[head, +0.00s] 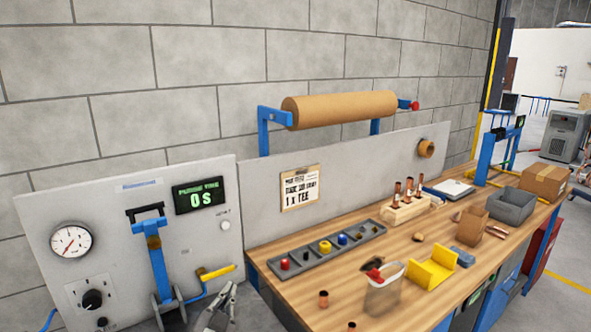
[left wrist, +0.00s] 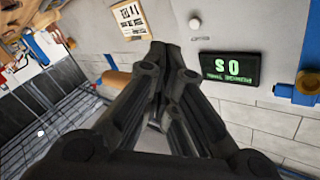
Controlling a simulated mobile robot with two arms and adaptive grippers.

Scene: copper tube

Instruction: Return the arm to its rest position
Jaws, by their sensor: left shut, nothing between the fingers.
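My left gripper (head: 226,298) is at the bottom of the head view, in front of the grey test panel (head: 130,215) and left of the workbench (head: 330,283). In the left wrist view its dark fingers (left wrist: 168,62) come together at the tips. It is shut and holds nothing. It points toward the panel, near the green digital display (head: 200,195), which reads 0 s; the display also shows in the left wrist view (left wrist: 230,68). My right gripper is not in view.
A blue lever (head: 157,262) and yellow handle (head: 218,272) stand close to the gripper.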

